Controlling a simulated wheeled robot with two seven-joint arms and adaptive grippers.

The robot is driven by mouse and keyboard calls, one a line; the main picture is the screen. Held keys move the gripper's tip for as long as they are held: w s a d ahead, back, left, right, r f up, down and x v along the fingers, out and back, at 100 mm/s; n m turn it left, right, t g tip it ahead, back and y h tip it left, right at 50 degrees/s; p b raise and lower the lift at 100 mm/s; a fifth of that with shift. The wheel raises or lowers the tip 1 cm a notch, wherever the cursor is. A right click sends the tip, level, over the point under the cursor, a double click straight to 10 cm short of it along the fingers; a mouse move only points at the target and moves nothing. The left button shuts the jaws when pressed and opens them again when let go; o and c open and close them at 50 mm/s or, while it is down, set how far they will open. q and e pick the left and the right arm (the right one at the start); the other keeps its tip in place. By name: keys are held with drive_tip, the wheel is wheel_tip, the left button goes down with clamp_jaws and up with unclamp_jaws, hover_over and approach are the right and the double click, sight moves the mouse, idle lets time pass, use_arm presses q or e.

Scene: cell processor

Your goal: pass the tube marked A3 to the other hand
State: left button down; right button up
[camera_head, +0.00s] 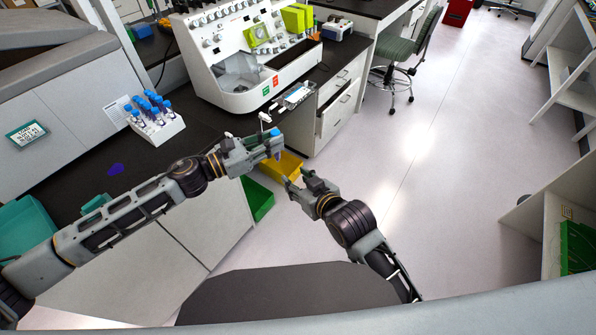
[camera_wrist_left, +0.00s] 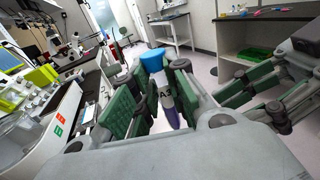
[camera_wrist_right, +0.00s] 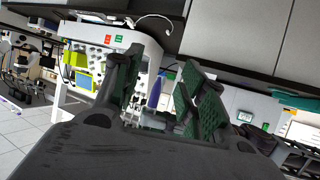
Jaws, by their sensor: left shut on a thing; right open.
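The tube marked A3 (camera_wrist_left: 166,97) has a blue cap and stands between the green-padded fingers of my left gripper (camera_wrist_left: 158,95), which is shut on it. In the head view the tube's blue cap (camera_head: 276,132) shows at the tip of my left gripper (camera_head: 272,146). My right gripper (camera_head: 298,182) is open and empty, below and slightly right of the left one, apart from the tube. In the right wrist view a purple tube body (camera_wrist_right: 154,92) shows between the open fingers of my right gripper (camera_wrist_right: 160,85), further off; its cap is not clear there.
A white rack (camera_head: 160,132) of blue-capped tubes stands on the dark bench at the left. A white machine (camera_head: 222,85) stands on the bench behind. A yellow bin (camera_head: 282,167) and a green bin (camera_head: 258,198) are below the grippers.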

approach(279, 158)
drive_tip(key=s, duration=0.1)
drive_tip(key=shift+d+t, duration=0.3)
drive_tip(key=shift+d, duration=0.05)
drive_tip(key=shift+f+y, duration=0.1)
drive_tip(key=shift+y, duration=0.2)
drive_tip(key=shift+x, duration=6)
clamp_jaws()
use_arm(q)
drive_tip(key=c, duration=1.3)
unclamp_jaws()
drive_tip(key=shift+c, duration=0.2)
drive_tip(key=shift+s, duration=0.1)
drive_tip(key=shift+a, duration=0.1)
